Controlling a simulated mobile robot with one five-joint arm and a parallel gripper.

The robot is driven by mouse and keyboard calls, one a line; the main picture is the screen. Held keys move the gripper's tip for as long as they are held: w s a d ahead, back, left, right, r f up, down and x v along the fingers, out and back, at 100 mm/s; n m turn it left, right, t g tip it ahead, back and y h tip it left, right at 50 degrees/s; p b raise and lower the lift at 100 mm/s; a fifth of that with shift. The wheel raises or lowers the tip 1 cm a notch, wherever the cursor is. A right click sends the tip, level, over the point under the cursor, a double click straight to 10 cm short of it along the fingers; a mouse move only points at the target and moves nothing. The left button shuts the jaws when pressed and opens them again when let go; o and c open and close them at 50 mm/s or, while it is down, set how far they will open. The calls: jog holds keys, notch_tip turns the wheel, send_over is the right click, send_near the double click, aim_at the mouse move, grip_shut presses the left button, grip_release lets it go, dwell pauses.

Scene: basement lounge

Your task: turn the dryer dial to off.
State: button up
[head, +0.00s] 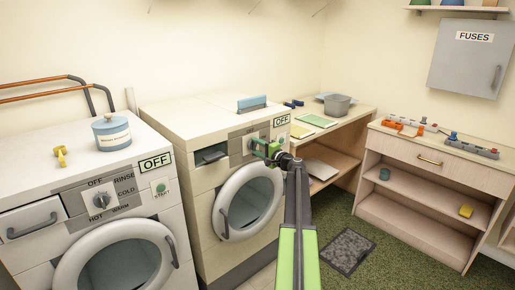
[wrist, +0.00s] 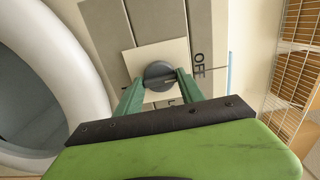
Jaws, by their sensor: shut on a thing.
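The dryer (head: 183,120) is the white machine in the middle, with a round door and a grey panel. Its dial, a dark round knob (wrist: 160,68), sits on a pale square plate in the wrist view. My gripper (head: 262,147) reaches the panel, and its two green fingers (wrist: 159,82) are shut on the dial from both sides. A printed OFF (wrist: 198,65) lies right of the dial in the wrist view. I cannot tell where the dial points. In the head view my gripper hides most of the dial.
A washer (head: 75,145) with its own dial (head: 98,199) stands at left, a blue tin (head: 111,132) on top. The dryer's round door (head: 248,203) is below the panel. A wooden desk (head: 350,125) and a low shelf unit (head: 430,200) stand at right. Green carpet lies between.

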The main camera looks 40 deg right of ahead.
jog(key=o, duration=1.4)
jog(key=shift+c, duration=0.2)
jog(key=shift+s, duration=0.15)
jog(key=s+a, duration=0.1)
jog(key=s, duration=1.6)
jog(key=shift+s+a, duration=0.1)
